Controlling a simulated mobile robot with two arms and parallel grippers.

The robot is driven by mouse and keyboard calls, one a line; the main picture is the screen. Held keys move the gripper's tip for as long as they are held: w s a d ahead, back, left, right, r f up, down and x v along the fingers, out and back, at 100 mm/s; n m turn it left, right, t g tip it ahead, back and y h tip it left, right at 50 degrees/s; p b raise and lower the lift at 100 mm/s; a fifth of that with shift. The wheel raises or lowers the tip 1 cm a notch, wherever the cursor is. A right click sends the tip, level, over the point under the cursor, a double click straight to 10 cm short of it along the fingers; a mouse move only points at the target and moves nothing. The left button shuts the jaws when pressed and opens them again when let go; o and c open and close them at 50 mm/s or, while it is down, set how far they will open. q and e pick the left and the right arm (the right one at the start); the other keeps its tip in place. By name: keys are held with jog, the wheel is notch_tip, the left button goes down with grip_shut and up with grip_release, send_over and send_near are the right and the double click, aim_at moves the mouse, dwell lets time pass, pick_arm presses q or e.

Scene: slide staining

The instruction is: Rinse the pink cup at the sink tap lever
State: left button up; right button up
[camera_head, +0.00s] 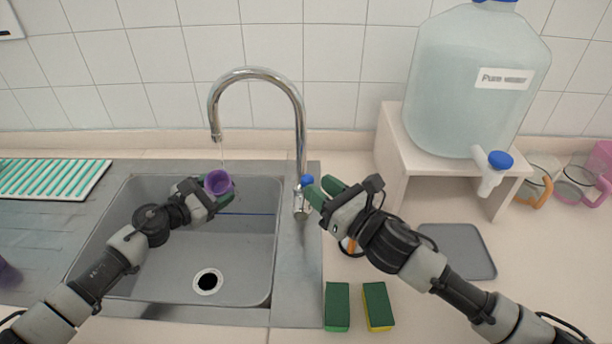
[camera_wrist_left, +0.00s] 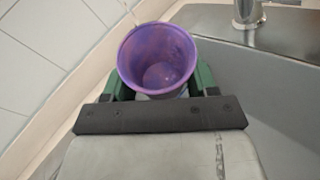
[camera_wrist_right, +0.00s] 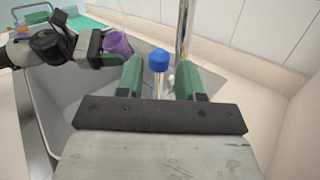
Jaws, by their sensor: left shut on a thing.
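A thin stream of water falls from the chrome tap (camera_head: 300,125) into or very near the cup. The tap lever has a blue knob (camera_head: 306,181), which also shows in the right wrist view (camera_wrist_right: 158,61). My right gripper (camera_head: 323,190) is open, its fingers on either side of the knob. The held cup looks purple, not pink.
Two green-and-yellow sponges (camera_head: 337,307) lie right of the sink. A grey mat (camera_head: 458,251) lies behind my right arm. A large water bottle (camera_head: 475,80) stands on a white stand (camera_head: 394,150). A pink mug (camera_head: 580,185) is at far right. A green-striped rack (camera_head: 50,178) is at left.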

jog(key=v, duration=0.6)
dwell(0.7)
